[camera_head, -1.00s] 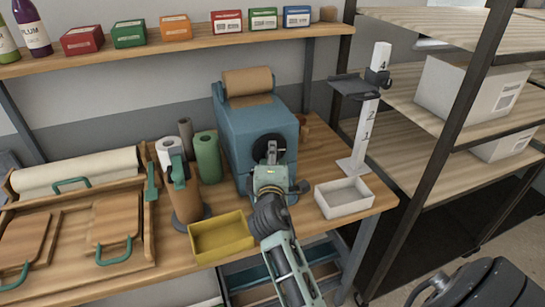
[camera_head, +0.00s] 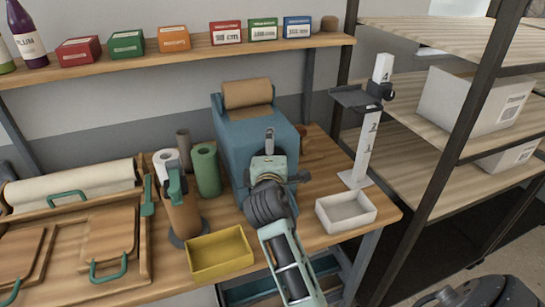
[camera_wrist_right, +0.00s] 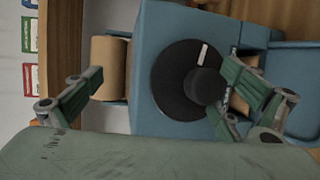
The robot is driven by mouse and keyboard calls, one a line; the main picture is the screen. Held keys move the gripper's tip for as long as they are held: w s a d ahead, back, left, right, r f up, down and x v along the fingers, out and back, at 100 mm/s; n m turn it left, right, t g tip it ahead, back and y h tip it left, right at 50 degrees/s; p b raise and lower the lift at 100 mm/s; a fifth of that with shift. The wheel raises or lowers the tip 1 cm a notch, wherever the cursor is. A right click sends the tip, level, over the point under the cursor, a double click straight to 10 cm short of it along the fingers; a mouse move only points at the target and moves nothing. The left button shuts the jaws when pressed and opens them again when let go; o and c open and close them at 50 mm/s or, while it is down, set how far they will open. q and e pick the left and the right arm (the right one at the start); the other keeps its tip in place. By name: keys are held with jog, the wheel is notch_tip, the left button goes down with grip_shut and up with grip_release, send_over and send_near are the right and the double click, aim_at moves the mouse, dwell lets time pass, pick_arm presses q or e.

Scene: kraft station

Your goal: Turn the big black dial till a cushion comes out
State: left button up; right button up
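The blue machine (camera_head: 240,135) stands on the wooden bench with a brown paper roll (camera_head: 247,93) on top. Its big black dial (camera_wrist_right: 165,90) shows in the right wrist view, with a round knob (camera_wrist_right: 204,86) and a white mark (camera_wrist_right: 203,55). In the head view my right gripper (camera_head: 269,147) hides the dial. My left gripper is not in view.
A white tray (camera_head: 346,222) is right of the machine and a yellow tray (camera_head: 221,270) left. Green (camera_head: 206,172) and brown rolls stand on the left. A white measuring post (camera_head: 361,150) stands at the right. Small boxes line the shelf above.

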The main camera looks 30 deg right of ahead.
jog(key=shift+s+a+r, duration=0.15)
jog(key=shift+r, duration=0.65)
jog(key=shift+c, duration=0.7)
jog(key=v, duration=0.3)
jog(key=shift+s+a+r+p, duration=0.1)
jog(key=shift+a+r+p, duration=0.1)
jog(key=shift+p, duration=0.1)
jog(key=c, duration=0.8)
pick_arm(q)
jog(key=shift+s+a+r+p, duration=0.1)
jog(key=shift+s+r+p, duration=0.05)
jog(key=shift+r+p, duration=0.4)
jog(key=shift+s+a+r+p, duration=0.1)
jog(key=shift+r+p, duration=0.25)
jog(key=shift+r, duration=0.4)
pick_arm(e)
jog(key=f+v, duration=0.1)
jog(key=v, duration=0.6)
jog(key=shift+s+f, duration=0.2)
jog(key=shift+f, duration=0.1)
jog(key=shift+w+d, duration=0.1)
jog(key=shift+d, duration=0.05)
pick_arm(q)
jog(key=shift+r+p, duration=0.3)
